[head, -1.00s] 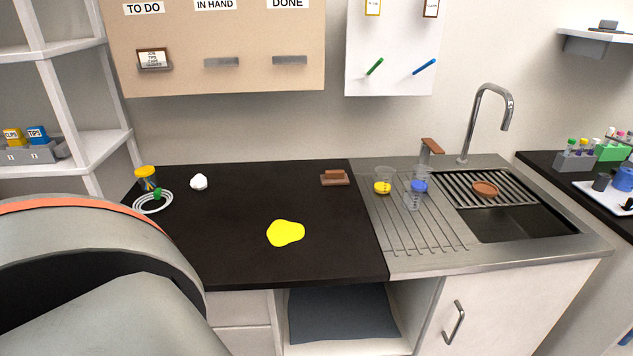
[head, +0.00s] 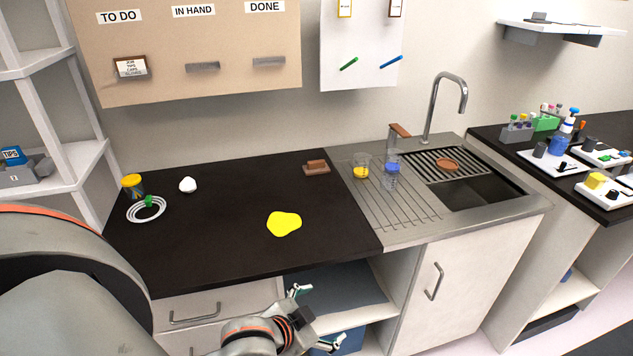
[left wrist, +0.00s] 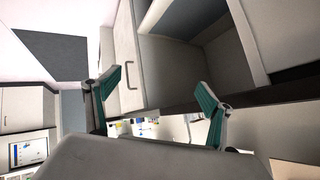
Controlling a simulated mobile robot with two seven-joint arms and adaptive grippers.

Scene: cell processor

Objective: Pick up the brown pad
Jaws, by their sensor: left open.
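A round brown pad (head: 446,165) lies on the slatted rack at the sink. A small brown block on a flat brown base (head: 316,168) sits at the back right of the black counter. I cannot tell for sure which of these two is the task's brown pad. My left gripper (head: 315,317) is low in front of the cabinet, below the counter top and well apart from both. In the left wrist view its two green-lined fingers (left wrist: 160,88) are spread with nothing between them. My right gripper is not in view.
A yellow patch (head: 284,223) lies on the counter. A white lump (head: 188,185), a white coil (head: 146,209) and a yellow-lidded jar (head: 133,186) are at the left. Two beakers, one yellow (head: 361,167) and one blue (head: 392,172), stand on the drainboard. A tall faucet (head: 447,105) rises behind the sink.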

